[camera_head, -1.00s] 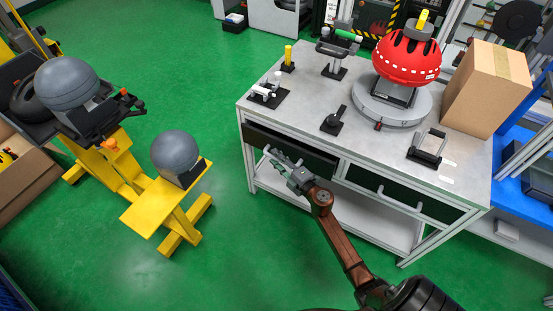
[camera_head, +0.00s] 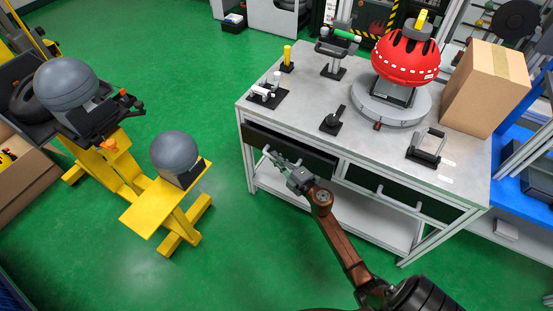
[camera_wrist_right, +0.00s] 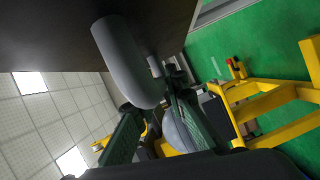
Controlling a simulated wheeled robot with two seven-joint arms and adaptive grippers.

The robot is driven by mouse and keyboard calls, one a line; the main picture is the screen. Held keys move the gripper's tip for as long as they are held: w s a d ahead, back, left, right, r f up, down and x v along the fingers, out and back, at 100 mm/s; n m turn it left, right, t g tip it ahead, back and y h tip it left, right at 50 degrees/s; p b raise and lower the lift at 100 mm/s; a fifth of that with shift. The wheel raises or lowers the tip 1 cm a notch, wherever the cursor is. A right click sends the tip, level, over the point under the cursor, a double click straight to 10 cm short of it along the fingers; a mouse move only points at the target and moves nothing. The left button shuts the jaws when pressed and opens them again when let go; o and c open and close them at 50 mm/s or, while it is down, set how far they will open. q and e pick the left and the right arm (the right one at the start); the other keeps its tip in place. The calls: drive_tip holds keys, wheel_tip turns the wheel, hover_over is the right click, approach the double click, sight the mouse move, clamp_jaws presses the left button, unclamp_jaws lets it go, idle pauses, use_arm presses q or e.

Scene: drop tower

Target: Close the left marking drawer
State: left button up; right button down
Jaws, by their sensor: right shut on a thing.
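The left marking drawer (camera_head: 312,158) has a dark front and sits under the top of the grey workbench (camera_head: 300,112), on its left side. I cannot tell how far out it stands. My right gripper (camera_head: 277,160) is at the left part of this front, its arm reaching up from the lower right. In the right wrist view, the light grey drawer handle (camera_wrist_right: 127,62) runs in between the fingers of my right gripper (camera_wrist_right: 158,122), close to the dark drawer front (camera_wrist_right: 55,40). The gripper is shut on the handle. My left gripper is not in view.
A second dark drawer (camera_head: 385,187) is to the right. The benchtop carries a red dome (camera_head: 407,60) on a round grey base, small fixtures and a cardboard box (camera_head: 487,88). A yellow stand (camera_head: 150,205) with a grey ball is to the left, with clear green floor between.

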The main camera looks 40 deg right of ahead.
sight(283, 152)
drive_tip(key=shift+w+d, duration=0.1)
drive_tip(key=shift+d, duration=0.15)
drive_tip(key=d, duration=0.1)
drive_tip(key=w+d, duration=0.1)
drive_tip(key=d, duration=0.1)
drive_tip(key=shift+w+d+f+b, duration=0.15)
drive_tip(key=shift+w+d+b, duration=0.05)
drive_tip(key=shift+b, duration=0.15)
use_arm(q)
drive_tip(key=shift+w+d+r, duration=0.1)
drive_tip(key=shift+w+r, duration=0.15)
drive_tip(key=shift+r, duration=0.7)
use_arm(e)
drive_tip(key=shift+d+r, duration=0.15)
drive_tip(key=shift+r, duration=0.05)
drive_tip(key=c, duration=2.1)
unclamp_jaws()
drive_tip(key=shift+f, duration=0.1)
drive_tip(key=shift+o, duration=0.8)
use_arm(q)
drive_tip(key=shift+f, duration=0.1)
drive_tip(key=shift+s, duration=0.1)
use_arm(e)
drive_tip(key=s, duration=0.8)
drive_tip(key=s+r, duration=0.1)
drive_tip(key=s, duration=0.3)
